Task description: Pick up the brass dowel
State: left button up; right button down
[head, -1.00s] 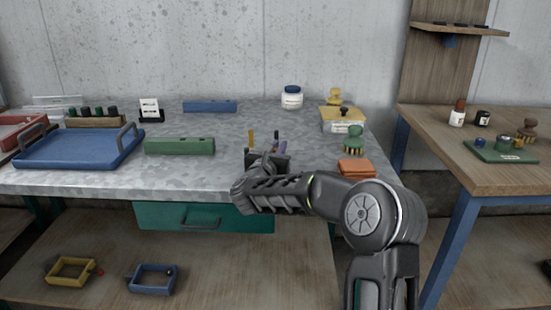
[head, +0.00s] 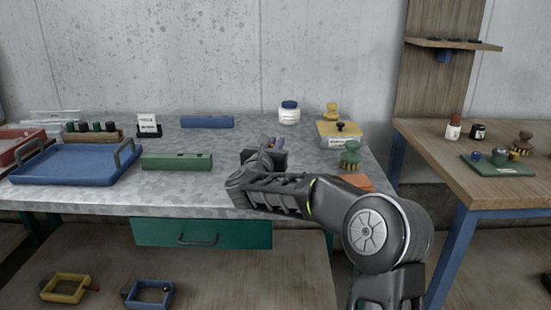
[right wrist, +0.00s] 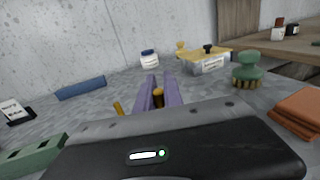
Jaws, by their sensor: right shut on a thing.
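My right gripper (head: 277,143) reaches in from the right over the front part of the grey bench. In the right wrist view its two purple fingers (right wrist: 159,84) are closed on the brass dowel (right wrist: 158,96), a small golden piece between them. Most of the dowel is hidden by the fingers, and the head view does not show it behind my wrist. A second yellow-brown upright piece (right wrist: 118,108) stands just left of the fingers in the wrist view. My left gripper is not in view.
A green block (head: 177,162) and blue tray (head: 70,168) lie left. A blue bar (head: 207,121) and white jar (head: 289,113) stand behind. A yellow-lidded box (head: 339,135), green brush (head: 350,157) and orange cloths (head: 357,182) are right.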

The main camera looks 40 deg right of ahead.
notch_tip(320, 180, up, 4)
jog(key=shift+r, duration=0.1)
dwell(0.7)
